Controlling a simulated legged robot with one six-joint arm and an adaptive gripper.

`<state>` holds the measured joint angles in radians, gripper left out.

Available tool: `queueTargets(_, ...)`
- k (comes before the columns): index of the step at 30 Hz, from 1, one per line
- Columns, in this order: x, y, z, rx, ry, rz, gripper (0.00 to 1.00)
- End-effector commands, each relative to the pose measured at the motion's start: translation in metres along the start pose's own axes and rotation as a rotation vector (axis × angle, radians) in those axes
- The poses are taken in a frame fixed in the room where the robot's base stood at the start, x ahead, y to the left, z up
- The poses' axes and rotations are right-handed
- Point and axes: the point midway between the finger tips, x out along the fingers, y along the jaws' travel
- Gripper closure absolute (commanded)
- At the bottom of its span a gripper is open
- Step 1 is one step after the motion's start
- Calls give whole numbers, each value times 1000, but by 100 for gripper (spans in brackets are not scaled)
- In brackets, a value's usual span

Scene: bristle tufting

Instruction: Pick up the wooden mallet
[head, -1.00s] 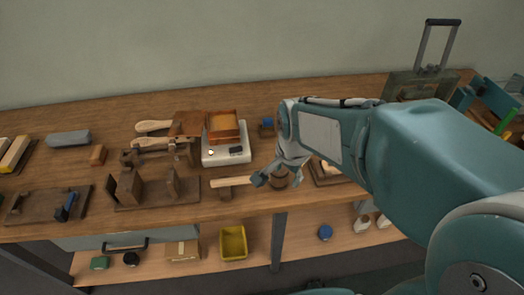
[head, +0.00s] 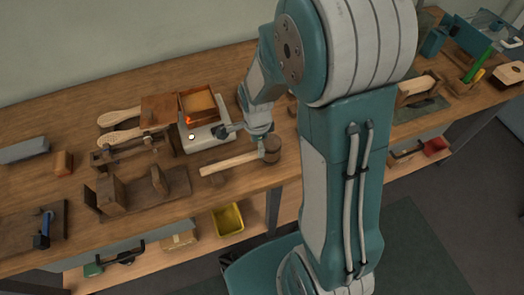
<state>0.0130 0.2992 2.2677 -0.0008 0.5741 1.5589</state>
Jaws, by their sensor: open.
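The wooden mallet lies on the workbench near its front edge, with its pale handle (head: 228,164) pointing left and its dark round head (head: 271,149) at the right end. My gripper (head: 243,136) is open and empty. It hangs just behind the mallet, over the bench beside the white scale. One finger reaches left toward the scale, and the other comes down close to the mallet head. I cannot tell whether that finger touches the head.
The white scale (head: 204,137) with a wooden tray (head: 198,103) stands behind the mallet. A wooden fixture (head: 160,180) is to its left, with paddle brushes (head: 118,117) farther back. A yellow bin (head: 228,219) sits on the lower shelf. My arm hides the bench to the right.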

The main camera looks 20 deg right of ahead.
Motion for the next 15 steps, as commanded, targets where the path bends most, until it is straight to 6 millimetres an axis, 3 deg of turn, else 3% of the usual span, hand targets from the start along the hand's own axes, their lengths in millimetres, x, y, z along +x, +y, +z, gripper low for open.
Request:
queueTargets(9, 44, 0, -2, 0, -2, 4, 36)
queueTargets(15, 49, 0, -2, 0, -1, 0, 36)
